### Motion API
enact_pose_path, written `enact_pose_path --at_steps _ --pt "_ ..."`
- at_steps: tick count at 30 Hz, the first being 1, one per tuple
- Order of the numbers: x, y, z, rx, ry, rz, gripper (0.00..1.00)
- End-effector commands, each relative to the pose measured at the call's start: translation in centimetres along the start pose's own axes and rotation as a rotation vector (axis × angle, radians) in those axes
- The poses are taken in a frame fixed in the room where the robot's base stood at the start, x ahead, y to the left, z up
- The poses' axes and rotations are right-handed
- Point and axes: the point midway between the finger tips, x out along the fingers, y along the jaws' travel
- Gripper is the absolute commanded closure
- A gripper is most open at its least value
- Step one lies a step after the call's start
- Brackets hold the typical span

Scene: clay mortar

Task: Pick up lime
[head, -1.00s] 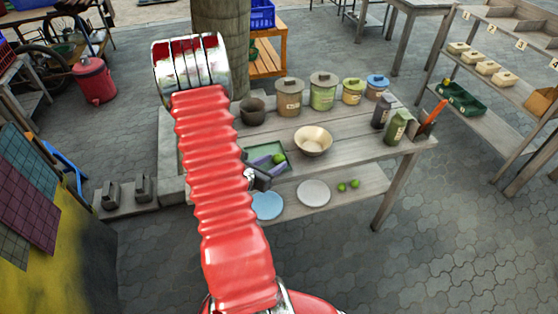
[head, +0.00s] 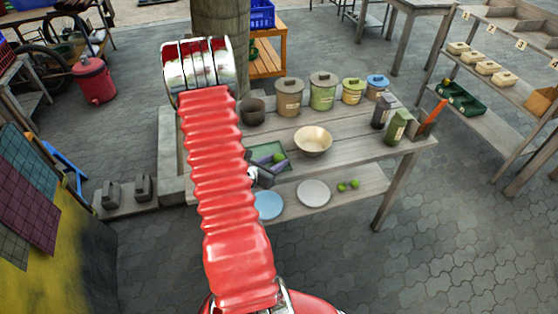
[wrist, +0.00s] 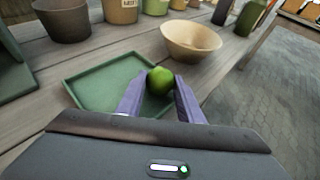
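A green lime (wrist: 158,82) sits between the tips of my gripper's two purple fingers in the wrist view, with a finger against each side. My gripper (wrist: 159,84) looks shut on it. In the head view the lime (head: 278,157) shows just beyond my gripper (head: 271,160), over the green tray (head: 285,167). The tray (wrist: 85,88) lies below and behind the fingers in the wrist view. I cannot tell whether the lime still touches the tray. Two more limes (head: 347,186) lie on the lower shelf, right of the plates.
A cream bowl (head: 313,141) stands right of the tray. A dark pot (head: 253,111) and lidded canisters (head: 323,92) line the back. Bottles (head: 397,127) stand at the right end. A blue plate (head: 268,205) and a pale plate (head: 314,193) lie on the lower shelf.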

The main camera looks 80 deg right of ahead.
Motion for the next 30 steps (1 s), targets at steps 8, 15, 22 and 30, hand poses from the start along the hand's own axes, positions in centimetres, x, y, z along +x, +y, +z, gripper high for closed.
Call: enact_pose_path --at_steps 8,15,22,30 --pt "0.0 0.0 0.0 0.000 0.000 0.000 0.89" --pt "-0.1 0.0 0.2 0.001 -0.001 0.000 0.89" --pt "-0.6 0.0 1.4 0.001 -0.002 0.001 0.89" --pt "-1.8 0.1 4.5 0.003 -0.002 0.001 0.89"
